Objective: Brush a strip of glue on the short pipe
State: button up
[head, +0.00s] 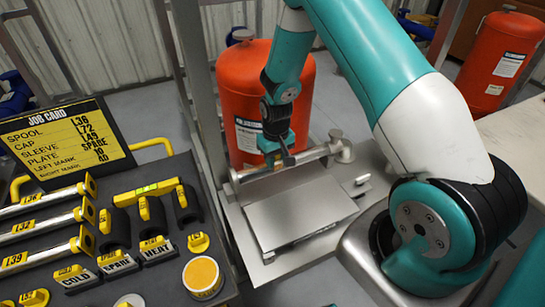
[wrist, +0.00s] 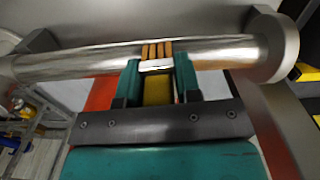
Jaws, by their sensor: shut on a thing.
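My gripper (head: 277,158) is above the short pipe (head: 315,155), a silver pipe lying level across a metal stand. In the wrist view the pipe (wrist: 85,62) runs across the picture, with a round flange (wrist: 283,47) at its right end. My gripper (wrist: 158,85) is shut on a brush with a yellow handle (wrist: 157,91), a pale metal band and orange-brown bristles (wrist: 158,49). The bristles overlap the middle of the pipe in the picture; I cannot tell whether they touch it. No glue strip can be made out on the pipe.
A grey plate (head: 300,208) lies in front of the pipe. A dark bench at left holds labelled pipes (head: 45,228), black parts and a yellow-topped round pot (head: 202,277). A job card (head: 65,143) stands behind. An orange tank (head: 245,95) is close behind the pipe.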

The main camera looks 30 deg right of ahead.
jog(key=shift+s+a, duration=0.15)
jog(key=shift+s, duration=0.25)
notch_tip(320, 180, up, 4)
jog(key=p, duration=0.2)
jog(key=shift+w+a+p, duration=0.1)
jog(key=shift+p, duration=0.25)
jog(key=shift+r+p, duration=1.35)
jog(key=shift+r, duration=0.65)
